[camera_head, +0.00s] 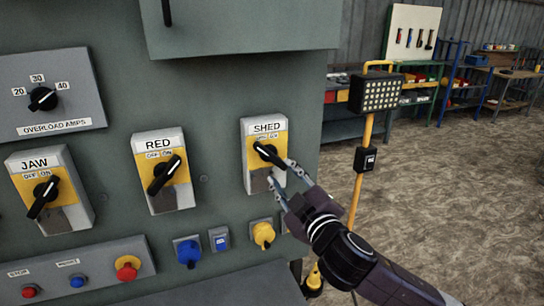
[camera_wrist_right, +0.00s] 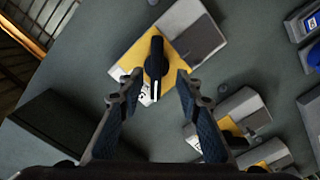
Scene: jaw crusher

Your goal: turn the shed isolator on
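The shed isolator (camera_head: 264,157) is a grey box with a yellow plate on the green panel, labelled SHED. Its black rotary handle (camera_head: 268,155) slants from upper left, by the OFF label, to lower right. My right gripper (camera_head: 281,173) is at the handle's lower-right end, fingers apart. In the right wrist view the handle (camera_wrist_right: 156,67) lies between the lines of the two open fingers (camera_wrist_right: 160,80), with a visible gap on both sides. I cannot tell how far the fingertips reach along its depth. My left gripper is not in view.
The RED isolator (camera_head: 164,172) and JAW isolator (camera_head: 49,190) sit to the left, their handles slanting up to the right. A yellow knob (camera_head: 263,235) and blue knob (camera_head: 188,252) are below. A lamp on a yellow stand (camera_head: 376,94) stands right of the panel.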

